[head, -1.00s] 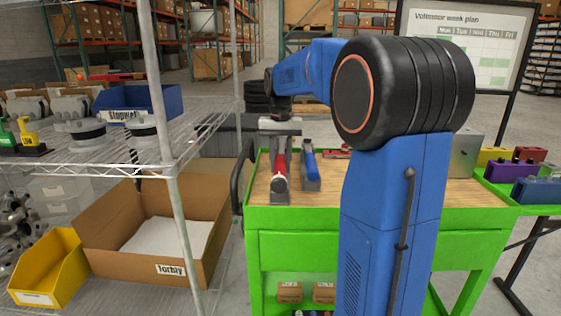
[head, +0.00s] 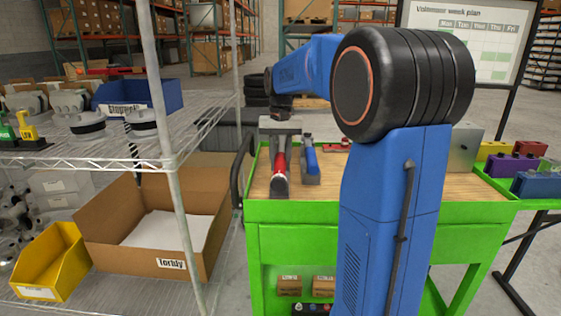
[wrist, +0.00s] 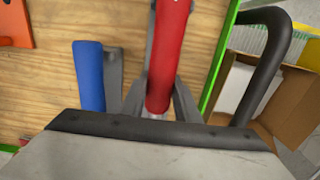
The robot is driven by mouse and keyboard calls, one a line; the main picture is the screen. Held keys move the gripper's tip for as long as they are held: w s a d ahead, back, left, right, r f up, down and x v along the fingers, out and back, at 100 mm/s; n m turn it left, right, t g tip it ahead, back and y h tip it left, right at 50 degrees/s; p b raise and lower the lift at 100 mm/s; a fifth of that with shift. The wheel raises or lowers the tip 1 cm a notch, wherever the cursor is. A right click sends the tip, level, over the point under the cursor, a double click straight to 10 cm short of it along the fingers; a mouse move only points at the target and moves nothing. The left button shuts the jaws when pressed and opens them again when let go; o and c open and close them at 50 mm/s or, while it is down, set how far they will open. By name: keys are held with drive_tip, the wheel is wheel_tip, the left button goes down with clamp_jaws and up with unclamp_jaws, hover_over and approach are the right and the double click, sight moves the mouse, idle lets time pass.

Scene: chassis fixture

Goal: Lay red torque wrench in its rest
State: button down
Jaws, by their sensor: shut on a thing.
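The red torque wrench (head: 279,160) is at the left of the green workbench, lengthwise over a grey rest (head: 280,190). In the wrist view its red handle (wrist: 168,55) runs up from between the fingers of my gripper (wrist: 160,100). My gripper, also in the head view (head: 280,132), is shut on the handle from the far side. Grey rest material shows along the handle's left side. I cannot tell whether the wrench touches the rest or hangs just above it. A blue-handled tool (head: 311,160) lies in a grey rest to its right.
The green workbench (head: 300,212) has a wooden top with a raised rim. A black handle bar (wrist: 265,65) stands close beside its left edge. A wire shelf (head: 110,160) with boxes is at left. A grey block (head: 461,150) stands at the bench's right.

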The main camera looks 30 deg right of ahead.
drive_tip(key=shift+f, duration=0.25)
drive_tip(key=c, duration=1.3)
unclamp_jaws()
drive_tip(key=shift+o, duration=0.2)
drive_tip(key=shift+r, duration=4.5)
